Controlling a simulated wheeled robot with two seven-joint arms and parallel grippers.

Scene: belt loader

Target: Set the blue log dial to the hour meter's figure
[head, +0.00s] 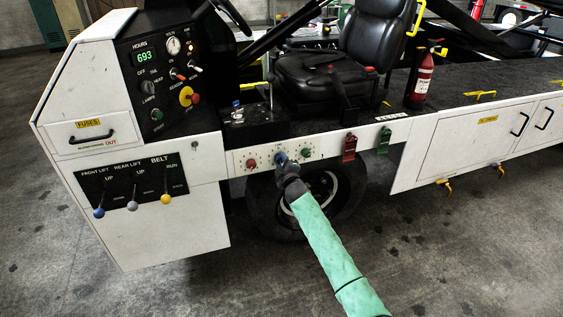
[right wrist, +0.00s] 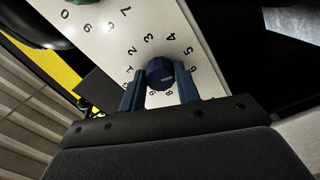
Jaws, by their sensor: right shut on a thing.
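The hour meter (head: 145,57) on the black panel shows 693 in green digits. The blue log dial (head: 281,158) sits on the white side strip between a red dial and a green dial. In the right wrist view the blue dial (right wrist: 160,71) is ringed by printed digits. A short pale mark on its face lies toward the right, on the side of the 6; its exact setting is hard to read. My right gripper (head: 284,166) is shut on the blue dial, with a finger at each side in the wrist view (right wrist: 160,88). My left gripper is not in view.
The red dial (head: 251,163) is just left and the green dial (head: 306,152) just right of the blue one. Red (head: 349,147) and green (head: 384,139) tags hang further right. Lift and belt levers (head: 132,203) stick out at the left. The floor in front is clear.

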